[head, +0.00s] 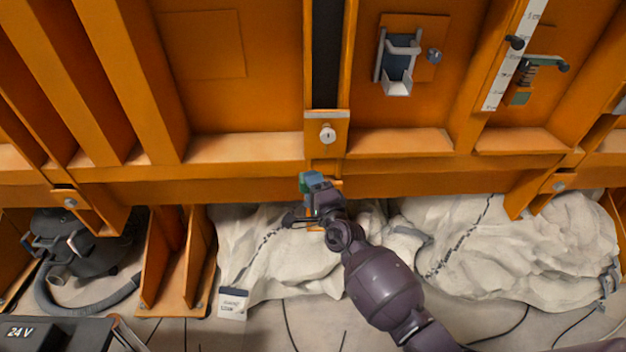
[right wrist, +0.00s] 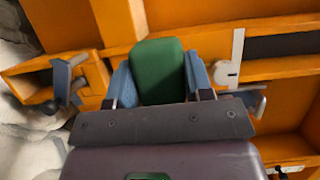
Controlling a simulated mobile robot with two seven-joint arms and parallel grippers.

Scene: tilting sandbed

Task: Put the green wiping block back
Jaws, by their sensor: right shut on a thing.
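The green wiping block (right wrist: 158,70) sits between the two blue fingers of my right gripper (right wrist: 158,82) in the right wrist view. In the head view only a small green edge of the block (head: 304,184) shows beside my right gripper (head: 314,182), which is shut on it. The gripper is in front of the lower orange beam, below the round white lock. The block's far side is hidden. A grey open-topped holder (head: 398,88) is fixed to an orange plate at the upper right, well apart from the gripper. My left gripper is not in view.
A white scale strip (head: 508,65) and a green-and-grey fitting (head: 522,92) are at the upper right. Pale sacks (head: 510,245) lie below the beam. A black vacuum (head: 85,250) with a hose stands at lower left. A grey bracket (right wrist: 66,80) shows left of the gripper in the wrist view.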

